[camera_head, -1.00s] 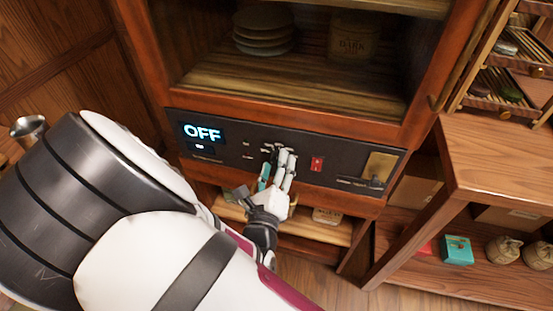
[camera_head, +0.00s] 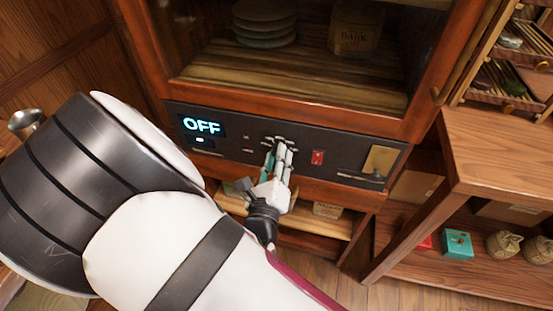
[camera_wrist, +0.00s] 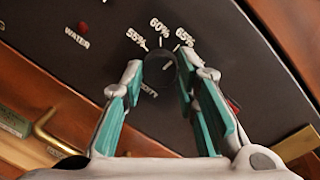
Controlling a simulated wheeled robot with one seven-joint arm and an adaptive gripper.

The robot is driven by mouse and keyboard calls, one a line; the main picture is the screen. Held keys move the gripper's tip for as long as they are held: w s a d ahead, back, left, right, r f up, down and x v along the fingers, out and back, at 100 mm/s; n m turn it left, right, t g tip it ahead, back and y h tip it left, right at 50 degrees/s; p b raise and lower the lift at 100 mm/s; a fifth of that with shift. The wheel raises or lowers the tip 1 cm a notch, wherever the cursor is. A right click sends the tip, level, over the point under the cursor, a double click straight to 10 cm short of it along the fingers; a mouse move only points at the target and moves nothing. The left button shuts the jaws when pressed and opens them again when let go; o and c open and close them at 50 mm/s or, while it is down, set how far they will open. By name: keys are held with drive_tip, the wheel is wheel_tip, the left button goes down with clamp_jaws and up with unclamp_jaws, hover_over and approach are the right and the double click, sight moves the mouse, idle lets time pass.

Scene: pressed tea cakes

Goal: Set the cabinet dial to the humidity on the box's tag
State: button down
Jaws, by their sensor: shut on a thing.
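The dark round dial (camera_wrist: 160,76) sits on the cabinet's black control panel (camera_head: 228,148). In the wrist view, 55%, 60% and 65% are printed around its upper side. A small pale mark shows on the dial, but I cannot tell exactly which number it points to. My gripper (camera_wrist: 161,72) is shut on the dial, with one teal-padded finger on each side. In the head view, my gripper (camera_head: 279,148) hides the dial. The panel's display (camera_head: 201,126) reads OFF. A box marked DARK (camera_head: 355,30) stands inside the cabinet; I see no readable humidity on it.
A red switch (camera_head: 318,157) is just right of my gripper, with a brass plate (camera_head: 380,160) farther right. In the wrist view a red WATER light (camera_wrist: 83,28) is at the upper left. A wooden table (camera_head: 500,160) is at the right.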

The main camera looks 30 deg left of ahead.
drive_tip(key=m+b, duration=0.5)
drive_tip(key=m, duration=0.3)
drive_tip(key=m+t+h+b, duration=0.1)
drive_tip(key=m+b, duration=0.5)
drive_tip(key=m, duration=0.1)
drive_tip(key=shift+f+m, duration=0.2)
drive_tip(key=shift+m, duration=0.2)
drive_tip(key=c, duration=1.2)
unclamp_jaws()
drive_tip(key=shift+c, duration=0.2)
drive_tip(key=shift+s, duration=0.1)
drive_tip(key=v, duration=1.2)
drive_tip(key=shift+f, duration=0.15)
drive_tip(key=shift+a, duration=0.1)
